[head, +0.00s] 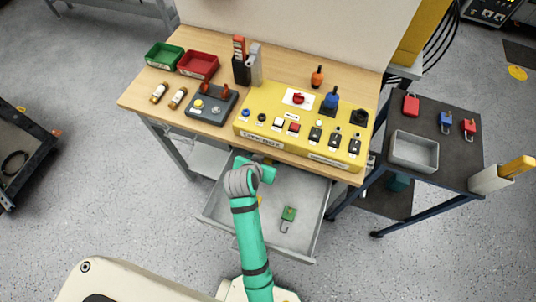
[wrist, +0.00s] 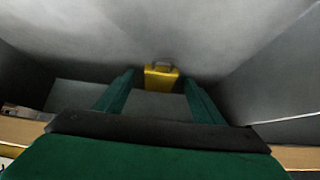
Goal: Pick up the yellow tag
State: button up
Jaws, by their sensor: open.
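The yellow tag (wrist: 161,80) lies in the open grey drawer. In the wrist view it is a small yellow block with a dark loop on its far side. In the head view only a yellow sliver (head: 260,201) shows beside my arm, which hides the rest. My gripper (wrist: 159,86) is open and empty. Its two green fingers reach forward on either side of the tag, with a gap on each side. I cannot tell how far the fingertips are above the drawer floor.
A green padlock (head: 288,214) lies in the drawer (head: 309,235), right of my arm. The drawer walls stand close around my gripper. The workbench (head: 140,101) overhangs the drawer's back and bears a yellow control box (head: 262,98). A dark side table (head: 455,160) stands at right.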

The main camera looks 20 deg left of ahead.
jog(key=c, duration=1.2)
jog(key=shift+r, duration=0.15)
jog(key=shift+c, duration=0.2)
